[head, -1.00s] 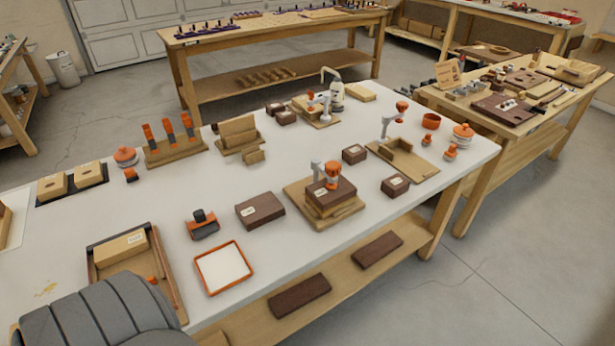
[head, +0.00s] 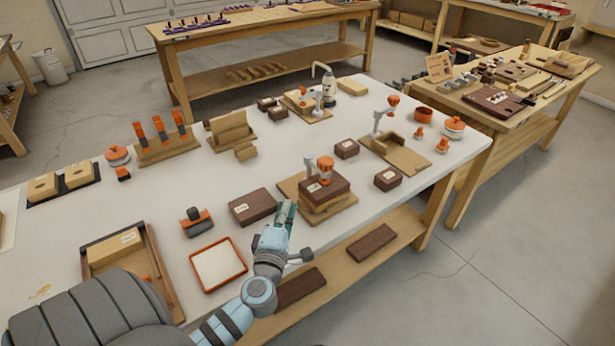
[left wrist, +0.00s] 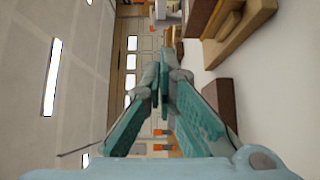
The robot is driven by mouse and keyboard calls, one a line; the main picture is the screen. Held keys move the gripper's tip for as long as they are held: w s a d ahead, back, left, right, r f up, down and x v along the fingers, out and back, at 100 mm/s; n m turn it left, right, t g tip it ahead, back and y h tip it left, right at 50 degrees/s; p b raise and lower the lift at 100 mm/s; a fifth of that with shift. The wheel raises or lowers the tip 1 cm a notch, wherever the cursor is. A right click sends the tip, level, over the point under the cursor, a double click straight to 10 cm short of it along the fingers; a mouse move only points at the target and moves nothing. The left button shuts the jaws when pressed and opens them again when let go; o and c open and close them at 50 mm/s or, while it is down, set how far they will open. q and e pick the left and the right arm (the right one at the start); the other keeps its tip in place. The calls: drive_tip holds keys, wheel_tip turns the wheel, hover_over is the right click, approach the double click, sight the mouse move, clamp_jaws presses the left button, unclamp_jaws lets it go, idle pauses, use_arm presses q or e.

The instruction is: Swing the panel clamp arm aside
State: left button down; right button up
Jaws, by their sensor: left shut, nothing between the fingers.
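The nearest clamp, with an orange-capped head (head: 326,166) and a grey arm and post, stands on a wooden base (head: 290,184). Its head is over a stack of a dark panel (head: 318,187) on lighter wood. Two more clamps stand farther back, one (head: 392,103) by an empty wooden fixture and one (head: 304,92) near the far edge. My left gripper (head: 289,205) is shut and empty, just left of the stack's near corner. In the left wrist view its teal fingers (left wrist: 164,60) meet at the tips, with nothing between them. My right gripper does not show.
A dark labelled block (head: 252,207) lies just left of my left gripper. An orange-rimmed tray (head: 242,267) and a grey-and-orange tool (head: 196,222) lie nearer left. Small dark blocks (head: 388,179) stand to the right. The white tabletop (head: 215,180) is clear between the rows.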

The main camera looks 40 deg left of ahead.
sight(305, 188)
use_arm(q)
drive_tip(key=shift+d, duration=0.1)
drive_tip(key=b+x, duration=0.2)
drive_tip(key=x, duration=0.8)
drive_tip(key=shift+w, duration=0.3)
drive_tip(key=shift+w+d+b, duration=0.2)
drive_tip(key=shift+w, duration=0.4)
drive_tip(key=shift+w+d+b, duration=0.2)
drive_tip(key=shift+w, duration=0.4)
drive_tip(key=shift+w+d, duration=0.2)
drive_tip(key=shift+w, duration=0.2)
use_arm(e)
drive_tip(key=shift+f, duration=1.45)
